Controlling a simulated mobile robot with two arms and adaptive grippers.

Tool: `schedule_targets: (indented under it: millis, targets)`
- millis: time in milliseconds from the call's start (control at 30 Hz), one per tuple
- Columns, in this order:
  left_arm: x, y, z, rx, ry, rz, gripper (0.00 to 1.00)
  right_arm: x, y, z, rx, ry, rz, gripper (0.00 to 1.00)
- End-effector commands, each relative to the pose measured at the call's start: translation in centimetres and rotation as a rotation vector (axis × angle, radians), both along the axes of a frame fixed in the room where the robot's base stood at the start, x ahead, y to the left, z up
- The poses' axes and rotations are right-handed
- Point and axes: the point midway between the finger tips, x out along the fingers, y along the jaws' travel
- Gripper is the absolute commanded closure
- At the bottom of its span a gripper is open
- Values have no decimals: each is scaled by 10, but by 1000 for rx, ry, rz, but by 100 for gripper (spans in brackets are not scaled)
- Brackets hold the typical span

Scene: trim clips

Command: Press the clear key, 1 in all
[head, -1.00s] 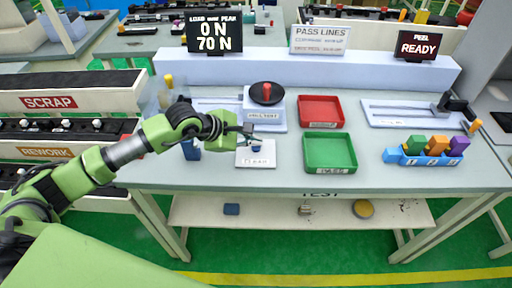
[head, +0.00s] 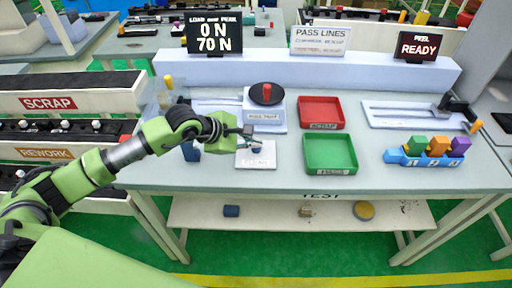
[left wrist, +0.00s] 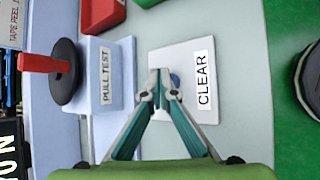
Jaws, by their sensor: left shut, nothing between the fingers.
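In the head view the plate (head: 258,161) lies on the bench below the pull test stand. My left gripper (left wrist: 160,80) is shut and empty, its tips over or at the key; I cannot tell whether they touch it. In the head view the left gripper (head: 250,135) hangs above the plate. The load display (head: 214,38) reads 0 N and 70 N. My right gripper is not in view.
The pull test stand (head: 265,112) with its red handle stands just behind the plate. A red tray (head: 345,122) and a green tray (head: 356,169) are to the right. A blue holder (head: 393,156) with coloured blocks sits farther right. Bench space between them is clear.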

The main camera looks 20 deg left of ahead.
Motion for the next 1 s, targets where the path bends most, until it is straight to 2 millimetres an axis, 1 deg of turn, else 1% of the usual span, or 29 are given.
schedule_targets:
  millis: [367, 667, 767, 1000]
  targets:
    - [0, 0, -5, 1, 1, 0, 100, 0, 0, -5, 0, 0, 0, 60]
    - [0, 0, -5, 2, 2, 0, 100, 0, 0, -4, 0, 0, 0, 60]
    - [0, 1, -2, 2, 2, 0, 100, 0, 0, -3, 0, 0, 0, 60]
    - [0, 1, 11, 0, 2, 0, 100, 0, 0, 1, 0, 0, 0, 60]
